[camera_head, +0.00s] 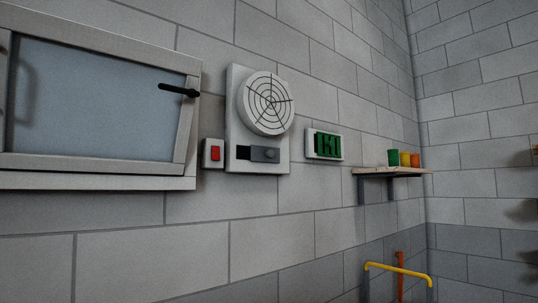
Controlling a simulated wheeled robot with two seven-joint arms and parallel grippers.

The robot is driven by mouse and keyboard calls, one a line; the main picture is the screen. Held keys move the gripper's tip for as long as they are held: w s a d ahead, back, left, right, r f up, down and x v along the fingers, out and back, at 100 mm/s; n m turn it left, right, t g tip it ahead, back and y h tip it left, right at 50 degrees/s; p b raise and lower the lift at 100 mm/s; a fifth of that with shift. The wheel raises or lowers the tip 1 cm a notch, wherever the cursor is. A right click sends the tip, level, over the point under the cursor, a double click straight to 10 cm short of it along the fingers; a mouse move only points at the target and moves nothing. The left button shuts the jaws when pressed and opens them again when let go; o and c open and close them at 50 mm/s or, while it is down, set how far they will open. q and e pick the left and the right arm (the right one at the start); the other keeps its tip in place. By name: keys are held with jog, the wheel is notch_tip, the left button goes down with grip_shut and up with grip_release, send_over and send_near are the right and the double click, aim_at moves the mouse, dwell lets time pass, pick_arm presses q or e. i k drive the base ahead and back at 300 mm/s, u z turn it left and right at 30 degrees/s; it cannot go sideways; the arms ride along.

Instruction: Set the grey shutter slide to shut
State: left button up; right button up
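The grey shutter slide (264,155) sits in a dark slot at the bottom of a white wall panel (234,120). It has a small round knob and stands at the right part of the slot, with the dark slot (243,153) showing at its left. A round fan grille (267,103) is above it on the same panel. Neither of my grippers is in view.
A red rocker switch (215,153) is just left of the panel, beside a framed window (95,95) with a black handle. A green display (327,146) and a shelf with cups (392,171) are to the right. A yellow rail (398,271) is lower right.

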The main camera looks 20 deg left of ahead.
aim_at(258, 154)
jog(key=k, duration=0.8)
jog(key=z, duration=0.75)
jog(key=i, duration=0.65)
jog(key=z, duration=0.5)
jog(key=i, duration=0.75)
jog(key=u, duration=0.75)
jog(key=i, duration=0.55)
jog(key=u, duration=0.5)
